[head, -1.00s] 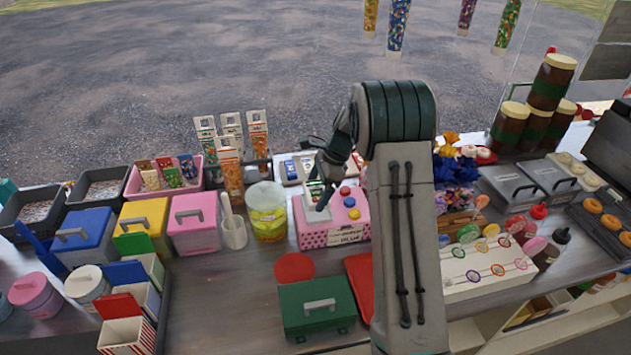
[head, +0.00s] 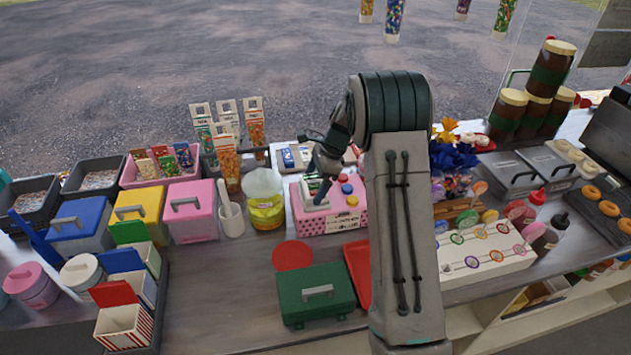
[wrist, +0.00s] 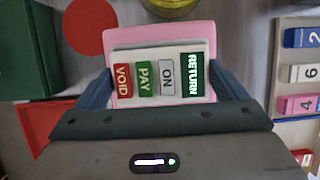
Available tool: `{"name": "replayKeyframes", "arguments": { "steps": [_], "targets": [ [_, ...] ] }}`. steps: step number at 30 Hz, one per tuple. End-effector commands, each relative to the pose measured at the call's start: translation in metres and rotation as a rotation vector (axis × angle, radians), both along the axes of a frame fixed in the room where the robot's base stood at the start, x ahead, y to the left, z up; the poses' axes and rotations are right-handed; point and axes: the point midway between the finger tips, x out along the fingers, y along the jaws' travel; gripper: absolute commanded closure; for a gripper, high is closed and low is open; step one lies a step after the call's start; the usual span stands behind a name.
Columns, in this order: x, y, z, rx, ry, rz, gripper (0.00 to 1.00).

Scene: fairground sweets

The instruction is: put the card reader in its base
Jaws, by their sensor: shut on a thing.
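In the head view my gripper (head: 324,178) is over the left end of a pink dotted box (head: 347,222). A pale holder (head: 309,203), which looks like the base, is on that end. The reader is mostly hidden by my gripper there. I cannot tell whether the reader is seated in the holder or just above it.
Red, blue and yellow knobs (head: 347,189) stand on the box just right of my gripper. A yellow jar (head: 265,212) is close on the left. A green case (head: 316,300) and red disc (head: 292,255) lie in front. A tray of numbered blocks (wrist: 300,72) is behind.

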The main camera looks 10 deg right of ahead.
Motion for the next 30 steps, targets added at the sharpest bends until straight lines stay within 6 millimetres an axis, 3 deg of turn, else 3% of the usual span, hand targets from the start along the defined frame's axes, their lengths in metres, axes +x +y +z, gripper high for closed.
{"name": "replayKeyframes", "arguments": {
  "steps": [27,28,30],
  "targets": [
    [0.000,0.000,-0.011,0.000,0.001,0.000,0.35],
    [0.000,0.000,-0.011,0.000,0.002,0.001,0.05],
    [-0.001,0.001,-0.011,0.000,0.003,0.000,0.00]
  ]
}}
